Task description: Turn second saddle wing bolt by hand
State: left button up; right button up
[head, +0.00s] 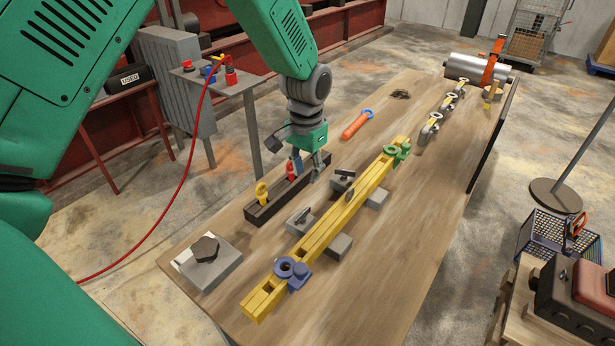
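A long yellow rail (335,220) lies along the wooden table. A blue saddle (293,272) with a round ring sits near its close end and a green saddle (397,152) near its far end. Grey blocks with dark bars on top stand beside the rail, one (302,221) nearer and one (342,182) farther. I cannot tell which part is the second saddle wing bolt. My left gripper (318,168) points down over the far end of a dark rack, left of the rail and apart from it. Its fingertips are small and partly hidden, and its opening is unclear. My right gripper is out of view.
The dark rack (262,213) holds yellow, red and blue pieces. A grey block with a dark knob (205,249) stands front left. An orange-handled tool (355,125), metal hooks (430,128) and a silver cylinder (478,68) lie farther back. The table's right front is clear.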

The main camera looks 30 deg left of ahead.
aim_at(345, 174)
jog(key=k, duration=1)
